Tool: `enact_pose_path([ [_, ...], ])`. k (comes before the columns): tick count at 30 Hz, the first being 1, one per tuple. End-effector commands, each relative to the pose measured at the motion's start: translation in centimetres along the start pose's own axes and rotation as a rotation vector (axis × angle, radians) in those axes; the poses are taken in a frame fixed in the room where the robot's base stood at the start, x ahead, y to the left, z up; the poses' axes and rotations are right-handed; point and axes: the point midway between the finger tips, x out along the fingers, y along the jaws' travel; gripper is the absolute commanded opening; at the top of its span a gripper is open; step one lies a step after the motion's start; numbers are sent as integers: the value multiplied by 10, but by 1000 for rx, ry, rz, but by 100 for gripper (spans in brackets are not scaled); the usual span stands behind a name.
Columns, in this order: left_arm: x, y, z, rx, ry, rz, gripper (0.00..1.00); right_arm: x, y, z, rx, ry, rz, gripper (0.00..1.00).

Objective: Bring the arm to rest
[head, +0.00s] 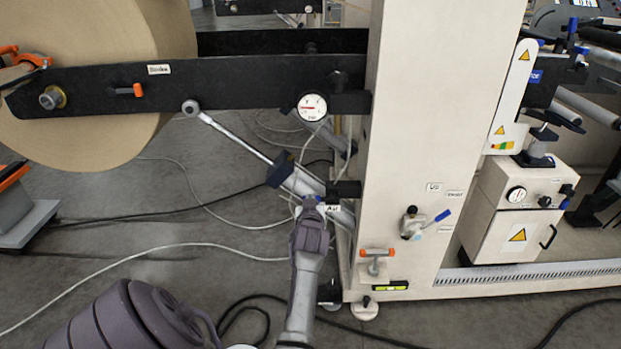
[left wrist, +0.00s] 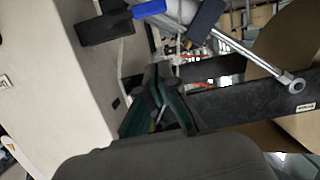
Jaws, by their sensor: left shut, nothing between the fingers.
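My left arm rises from the bottom of the head view. Its gripper (head: 311,214) is in front of the lower end of a silver cylinder (head: 302,181), beside the pale machine column (head: 408,130). In the left wrist view the dark fingers with green pads (left wrist: 160,108) are together, with nothing held. A blue lever (left wrist: 148,9) on a black block shows beyond the fingertips, apart from them in the picture. The fingertips are mostly hidden in the head view. My right gripper is not seen.
A large kraft roll (head: 90,130) hangs on a black arm (head: 240,83) at the upper left. A round gauge (head: 312,107) sits near the column. Cables cross the open grey floor (head: 150,225).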

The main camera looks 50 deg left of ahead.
Motion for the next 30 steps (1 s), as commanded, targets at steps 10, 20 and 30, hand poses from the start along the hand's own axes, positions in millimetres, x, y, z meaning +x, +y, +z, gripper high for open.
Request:
enact_pose_path([
  [10, 0, 0, 0, 0, 0, 0, 0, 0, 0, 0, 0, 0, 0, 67],
  [20, -10, 14, 34, 74, -65, 53, 0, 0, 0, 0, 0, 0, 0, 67],
  [30, -124, 56, 242, 459, -488, 359, 0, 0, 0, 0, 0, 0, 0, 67],
])
